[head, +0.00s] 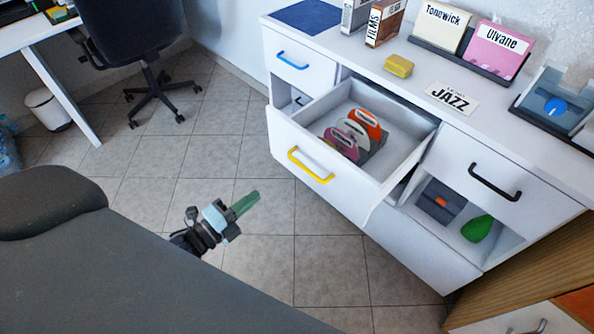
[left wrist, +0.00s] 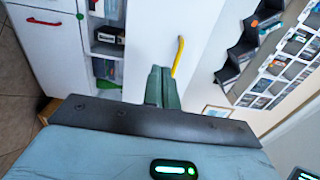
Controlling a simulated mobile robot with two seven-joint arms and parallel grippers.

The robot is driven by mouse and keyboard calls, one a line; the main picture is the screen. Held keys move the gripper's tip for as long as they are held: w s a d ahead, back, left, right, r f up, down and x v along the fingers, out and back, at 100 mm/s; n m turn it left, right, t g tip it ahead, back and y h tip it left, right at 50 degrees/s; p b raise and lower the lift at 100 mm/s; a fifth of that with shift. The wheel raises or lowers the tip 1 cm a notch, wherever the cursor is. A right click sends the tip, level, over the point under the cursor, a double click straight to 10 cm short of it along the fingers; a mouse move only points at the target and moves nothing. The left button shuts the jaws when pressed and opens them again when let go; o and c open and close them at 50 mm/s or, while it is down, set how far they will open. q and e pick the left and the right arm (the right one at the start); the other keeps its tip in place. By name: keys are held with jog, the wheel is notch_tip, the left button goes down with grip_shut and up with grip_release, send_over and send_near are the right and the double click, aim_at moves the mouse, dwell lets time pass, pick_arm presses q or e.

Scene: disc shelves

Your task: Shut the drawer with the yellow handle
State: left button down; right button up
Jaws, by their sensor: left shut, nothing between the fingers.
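The drawer (head: 250,152) with the yellow handle (head: 311,166) is pulled well out of the white cabinet. Its inside shows a rack of orange, white and purple discs or cases (head: 357,132). My left gripper (head: 246,203) is shut and empty, with green fingers, in front of and lower left of the drawer front in the head view, apart from it. In the left wrist view the yellow handle (left wrist: 178,57) stands just beyond the shut fingers (left wrist: 161,88), slightly right of them. My right gripper is not in view.
The cabinet top (head: 350,50) holds file boxes, a yellow block (head: 398,66) and a JAZZ sign (head: 452,98). A blue-handled drawer (head: 285,70) and a black-handled drawer (head: 470,170) flank the open one. An office chair (head: 140,40) stands back left. Tiled floor before the cabinet is clear.

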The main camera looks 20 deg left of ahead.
pick_arm(q)
send_over(292, 168)
jog(key=s+d, duration=0.2)
jog(key=s, duration=0.2)
dwell(0.4)
